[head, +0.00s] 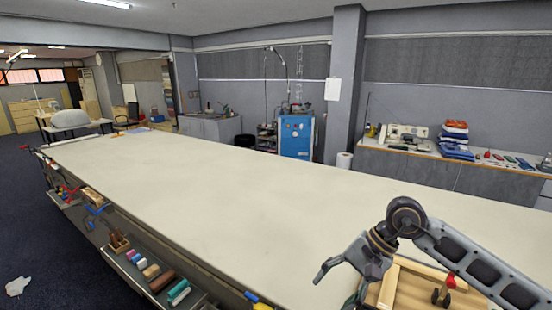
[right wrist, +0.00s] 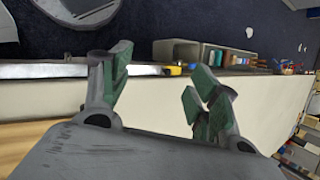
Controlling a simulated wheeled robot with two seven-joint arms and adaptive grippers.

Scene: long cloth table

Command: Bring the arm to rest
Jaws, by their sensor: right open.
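My right arm comes in from the lower right of the head view. Its gripper (head: 338,288) hangs over the near right part of the long cream cloth table (head: 210,185), pointing down and left. In the right wrist view the two green-padded fingers (right wrist: 158,82) are spread apart with nothing between them. Behind them show the pale cloth and the table's edge. How high the fingers are above the cloth is hard to tell. My left gripper is not in view.
A wooden tray (head: 431,272) lies under my right forearm, with a small red-topped object (head: 444,291) in it. A shelf (head: 135,262) with several coloured items runs along the table's near-left side. The table's middle is clear. A blue cabinet (head: 296,135) stands behind.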

